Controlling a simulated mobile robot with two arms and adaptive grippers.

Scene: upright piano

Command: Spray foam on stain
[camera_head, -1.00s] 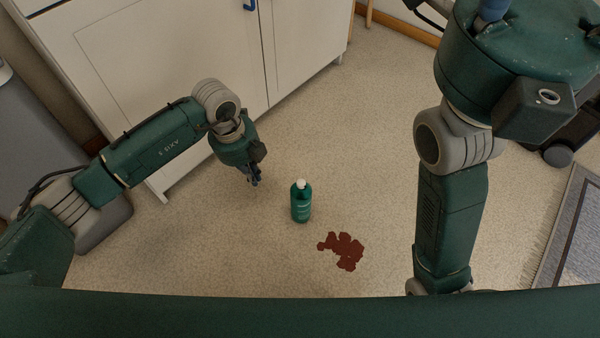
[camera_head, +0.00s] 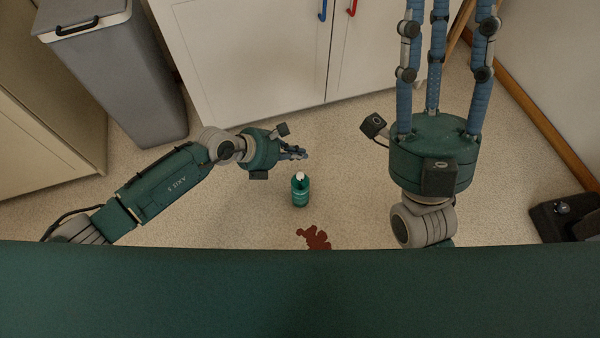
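A green spray bottle (camera_head: 300,195) with a white top stands upright on the floor in the middle of the view. A dark red stain (camera_head: 313,237) lies on the floor just below it in the picture; its lower edge is hidden by my green body. My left gripper (camera_head: 296,153) is just above the bottle in the picture, its fingers pointing right and apart from the bottle. It holds nothing I can see; its fingers overlap too much to tell their opening. My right gripper (camera_head: 440,45) is large at the upper right, its blue fingers pointing up, spread and empty, tips cut off.
A white cabinet (camera_head: 245,60) with a blue handle (camera_head: 323,9) and a red handle (camera_head: 352,7) stands behind. A grey bin (camera_head: 120,85) is at the left. A dark object (camera_head: 565,220) lies at the right edge.

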